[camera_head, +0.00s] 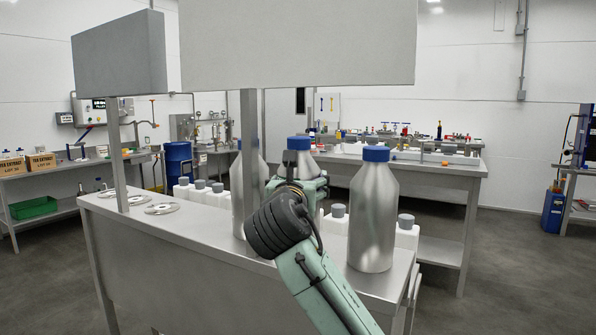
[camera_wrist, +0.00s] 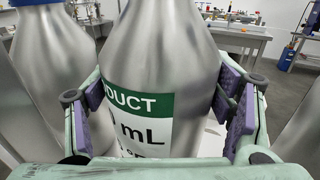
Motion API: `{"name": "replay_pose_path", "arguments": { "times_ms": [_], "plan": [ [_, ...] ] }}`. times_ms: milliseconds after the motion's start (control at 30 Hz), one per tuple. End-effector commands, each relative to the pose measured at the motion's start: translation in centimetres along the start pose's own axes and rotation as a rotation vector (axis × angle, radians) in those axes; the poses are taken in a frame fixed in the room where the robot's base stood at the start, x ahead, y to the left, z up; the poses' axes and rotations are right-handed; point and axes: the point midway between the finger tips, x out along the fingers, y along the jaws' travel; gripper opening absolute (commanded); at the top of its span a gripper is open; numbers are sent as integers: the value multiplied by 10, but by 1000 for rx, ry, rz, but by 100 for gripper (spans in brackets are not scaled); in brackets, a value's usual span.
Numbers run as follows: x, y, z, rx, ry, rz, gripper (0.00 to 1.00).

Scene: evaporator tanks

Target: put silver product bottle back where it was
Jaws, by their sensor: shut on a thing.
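A silver product bottle (camera_wrist: 160,50) with a green and white label stands between the purple pads of my gripper (camera_wrist: 168,112) in the wrist view. The pads are shut on its body from both sides, and it looks upright. In the head view its blue cap (camera_head: 299,143) shows above my gripper (camera_head: 303,185); my arm hides its lower body. I cannot tell whether its base touches the bench (camera_head: 170,228). A second silver bottle (camera_head: 237,200) is to its left, partly behind a post. A third silver bottle (camera_head: 373,215) stands upright to its right, near the bench end.
Several white bottles with grey caps (camera_head: 338,222) stand behind the silver bottles. Metal posts (camera_head: 249,130) hold grey panels (camera_head: 300,45) above the bench. Flat round discs (camera_head: 161,208) lie on its left part. Neighbouring silver bottles leave little room beside my gripper.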

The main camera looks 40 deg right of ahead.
Motion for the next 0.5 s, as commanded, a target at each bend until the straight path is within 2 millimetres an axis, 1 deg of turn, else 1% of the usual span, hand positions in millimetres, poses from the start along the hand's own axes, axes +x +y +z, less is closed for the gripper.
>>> {"name": "replay_pose_path", "arguments": {
  "times_ms": [100, 300, 433, 467, 500],
  "plan": [
    [-1, 0, -5, 0, -8, 1, 13],
    [-2, 0, -4, 0, -9, 0, 13],
    [-1, 0, -8, 0, -8, 0, 13],
    [0, 0, -11, 0, -1, 0, 76],
    [0, 0, -10, 0, -1, 0, 78]
  ]
}}
